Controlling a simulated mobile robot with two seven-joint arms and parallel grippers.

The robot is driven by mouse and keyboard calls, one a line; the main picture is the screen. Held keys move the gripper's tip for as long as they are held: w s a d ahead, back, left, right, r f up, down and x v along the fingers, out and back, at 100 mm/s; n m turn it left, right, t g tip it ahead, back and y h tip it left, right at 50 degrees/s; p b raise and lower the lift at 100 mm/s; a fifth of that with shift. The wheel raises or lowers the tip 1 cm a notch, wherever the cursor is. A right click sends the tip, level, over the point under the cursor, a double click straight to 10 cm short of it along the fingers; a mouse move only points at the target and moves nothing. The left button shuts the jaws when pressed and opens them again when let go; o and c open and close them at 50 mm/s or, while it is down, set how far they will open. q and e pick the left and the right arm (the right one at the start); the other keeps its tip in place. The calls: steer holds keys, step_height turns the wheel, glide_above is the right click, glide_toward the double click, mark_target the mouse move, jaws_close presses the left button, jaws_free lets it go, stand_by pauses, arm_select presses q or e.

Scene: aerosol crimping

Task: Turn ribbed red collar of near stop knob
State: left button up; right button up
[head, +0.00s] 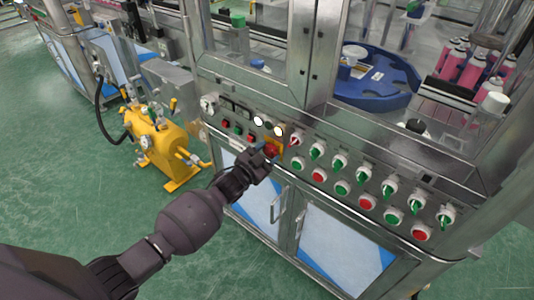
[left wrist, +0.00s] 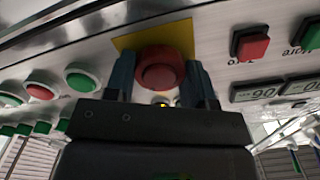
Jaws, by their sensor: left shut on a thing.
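The red stop knob (head: 271,149) sits on a yellow plate on the sloped control panel, at the end of my left arm in the head view. In the left wrist view the knob (left wrist: 160,68) shows large, with the yellow plate (left wrist: 152,37) behind it. My left gripper (left wrist: 161,75) has one finger on each side of the knob and is shut on it. In the head view my left gripper (head: 262,156) partly covers the knob. The ribs of the collar are too blurred to make out. My right gripper is not in view.
The panel (head: 330,178) carries several green and red buttons and green switches to the right of the knob. Square red and green buttons (head: 238,130) lie to its left. A yellow machine (head: 165,145) stands on the green floor at left. Glass doors rise above the panel.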

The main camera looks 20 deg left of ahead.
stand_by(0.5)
arm_select(q)
steer(key=o, duration=0.9)
steer(key=shift+o, duration=0.2)
steer(key=shift+s+a, duration=0.15)
steer(key=shift+s, duration=0.25)
steer(key=p+v, duration=0.1)
steer(key=v, duration=0.9)
steer(key=shift+p, duration=0.4)
